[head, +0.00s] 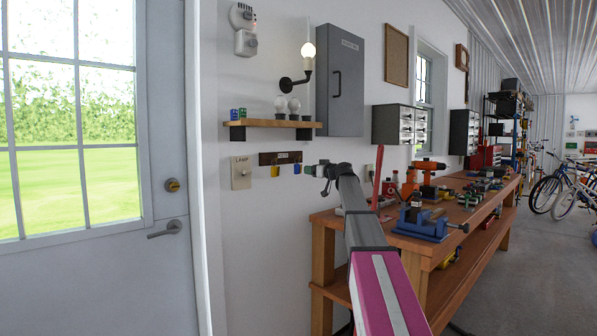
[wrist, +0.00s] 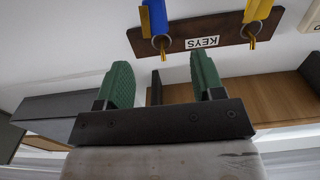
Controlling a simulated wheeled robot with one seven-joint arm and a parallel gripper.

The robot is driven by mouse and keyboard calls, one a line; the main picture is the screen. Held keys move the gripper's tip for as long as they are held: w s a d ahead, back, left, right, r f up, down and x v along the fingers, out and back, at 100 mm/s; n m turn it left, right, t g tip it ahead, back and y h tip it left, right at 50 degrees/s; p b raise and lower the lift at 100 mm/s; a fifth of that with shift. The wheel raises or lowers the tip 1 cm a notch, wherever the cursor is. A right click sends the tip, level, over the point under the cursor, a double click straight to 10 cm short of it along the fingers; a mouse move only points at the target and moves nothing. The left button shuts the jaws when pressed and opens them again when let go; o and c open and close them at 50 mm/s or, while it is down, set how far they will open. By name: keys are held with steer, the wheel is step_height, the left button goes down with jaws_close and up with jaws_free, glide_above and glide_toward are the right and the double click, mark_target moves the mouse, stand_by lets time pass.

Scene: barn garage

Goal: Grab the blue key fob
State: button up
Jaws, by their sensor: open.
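The blue key fob (wrist: 155,18) hangs by a ring from the wooden key rack (wrist: 205,37) marked KEYS. In the wrist view it lies beyond my fingertips, roughly in line with the gap between them, and its far end is cut off by the frame. In the head view the blue fob (head: 295,170) hangs on the right of the rack, small, just left of my gripper (head: 314,171). A yellow fob (wrist: 257,11) hangs beside it. My gripper (wrist: 160,73) has green fingers, open and empty, apart from the fob.
A wooden shelf (head: 270,123) with bulbs and small boxes is above the rack. A LAMP switch plate (head: 241,172) is left of it, and a grey cabinet (head: 340,80) is above right. The workbench (head: 400,240) with tools stands to the right.

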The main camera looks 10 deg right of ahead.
mark_target(298, 166)
steer(key=x, duration=0.5)
steer(key=shift+w+r, duration=0.1)
steer(key=shift+w, duration=0.25)
steer(key=shift+x, duration=2.55)
steer(key=shift+r, duration=0.2)
steer(key=c, duration=1)
